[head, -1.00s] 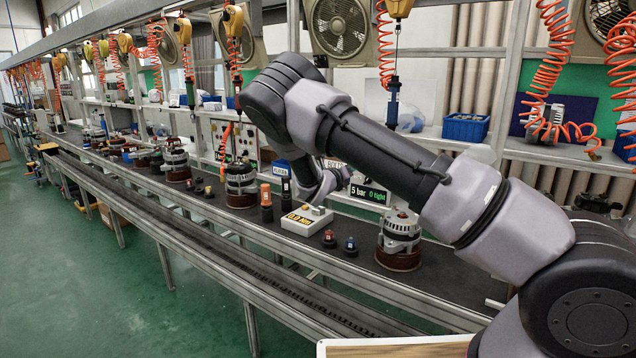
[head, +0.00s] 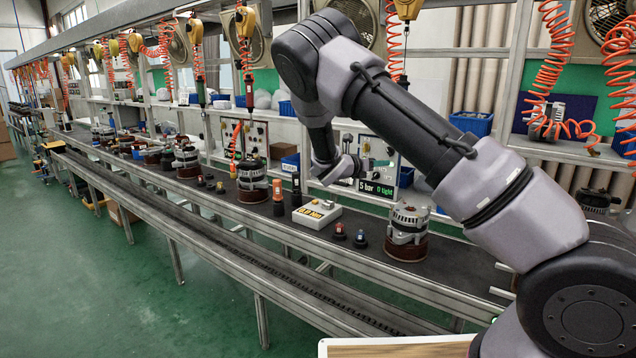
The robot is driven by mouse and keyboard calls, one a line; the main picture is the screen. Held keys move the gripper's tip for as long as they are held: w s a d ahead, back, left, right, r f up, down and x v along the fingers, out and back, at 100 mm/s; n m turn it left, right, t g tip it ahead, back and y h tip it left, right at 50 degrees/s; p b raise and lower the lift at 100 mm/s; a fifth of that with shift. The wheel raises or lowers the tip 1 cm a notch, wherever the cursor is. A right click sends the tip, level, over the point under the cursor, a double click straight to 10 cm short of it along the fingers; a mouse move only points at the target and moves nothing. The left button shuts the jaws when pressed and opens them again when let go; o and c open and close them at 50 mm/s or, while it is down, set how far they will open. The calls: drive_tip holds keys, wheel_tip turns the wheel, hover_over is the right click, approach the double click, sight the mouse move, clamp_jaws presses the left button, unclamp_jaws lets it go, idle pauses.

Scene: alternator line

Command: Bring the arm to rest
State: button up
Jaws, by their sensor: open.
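My arm comes in from the right and is bent at a high elbow, with its last links hanging down over the far side of the bench. My gripper (head: 368,160) is at the end of the wrist, in front of a white panel (head: 398,150) and above the dark bench top. It is small in the picture, and I see nothing held in it. An alternator on a brown base (head: 407,236) stands to the right below it, apart from it.
A long bench (head: 300,236) carries several more alternators, such as one at left (head: 252,181). Coiled orange hoses (head: 549,75) and hanging tools line the back. The green floor (head: 130,290) at front left is clear.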

drive_tip(key=s+d+r+m+g+y, duration=0.35)
drive_tip(key=s+d+m, duration=0.25)
drive_tip(key=s+m, duration=0.3)
drive_tip(key=s+d+r+m+g+y, duration=0.2)
drive_tip(key=s+d+r+m+g, duration=0.25)
drive_tip(key=s+d+m, duration=0.3)
drive_tip(key=s+a+r+m+t+y, duration=0.1)
drive_tip(key=s+r+m, duration=0.3)
drive_tip(key=s, duration=0.4)
drive_tip(key=s+a+r+m+t+y, duration=0.1)
drive_tip(key=s+a+r+m+y, duration=0.3)
drive_tip(key=s+m, duration=0.3)
drive_tip(key=s+a+r+m+t+y, duration=0.2)
drive_tip(key=s+m, duration=0.4)
drive_tip(key=s, duration=0.4)
wheel_tip(320, 180, up, 3)
drive_tip(key=shift+s+a+f+y, duration=0.1)
drive_tip(key=shift+s+a+y, duration=0.3)
drive_tip(key=shift+y, duration=0.25)
